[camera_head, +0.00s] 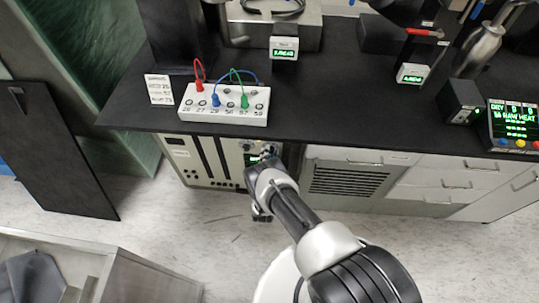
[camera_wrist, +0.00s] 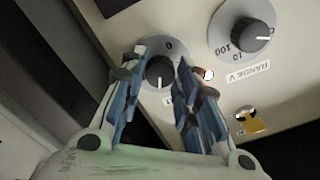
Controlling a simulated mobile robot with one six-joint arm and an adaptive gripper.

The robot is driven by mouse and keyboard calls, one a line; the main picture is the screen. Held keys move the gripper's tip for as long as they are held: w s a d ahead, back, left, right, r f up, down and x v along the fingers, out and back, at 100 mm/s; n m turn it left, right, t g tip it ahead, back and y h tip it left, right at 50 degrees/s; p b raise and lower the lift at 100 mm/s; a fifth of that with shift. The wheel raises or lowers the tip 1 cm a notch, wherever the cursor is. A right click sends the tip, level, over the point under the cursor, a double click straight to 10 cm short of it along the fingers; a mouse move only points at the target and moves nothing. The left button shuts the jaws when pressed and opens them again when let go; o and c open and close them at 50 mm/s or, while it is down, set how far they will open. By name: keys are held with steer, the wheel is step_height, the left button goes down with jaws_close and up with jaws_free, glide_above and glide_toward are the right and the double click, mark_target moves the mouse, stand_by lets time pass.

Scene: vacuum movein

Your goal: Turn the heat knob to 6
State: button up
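A small dark knob with a grey cap and a white pointer line (camera_wrist: 160,72) sits on a pale panel in the wrist view. A "0" is printed above it; most of its label is hidden, so I cannot tell if it is the heat knob. My gripper (camera_wrist: 162,76) is open, one finger on each side of this knob; I cannot tell if they touch it. In the head view my gripper (camera_head: 266,162) is at the right part of the cream front panel (camera_head: 196,172) under the bench and hides some of it.
A larger knob (camera_wrist: 245,36) marked "RANGE V" is up and right of the small one. A brass-coloured fitting (camera_wrist: 251,121) is below it. The black bench top (camera_head: 330,110) overhangs the panel; white drawers (camera_head: 430,195) stand right.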

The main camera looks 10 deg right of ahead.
steer(key=o, duration=0.4)
steer(key=shift+c, duration=0.2)
steer(key=v, duration=1.2)
steer(key=shift+r, duration=0.1)
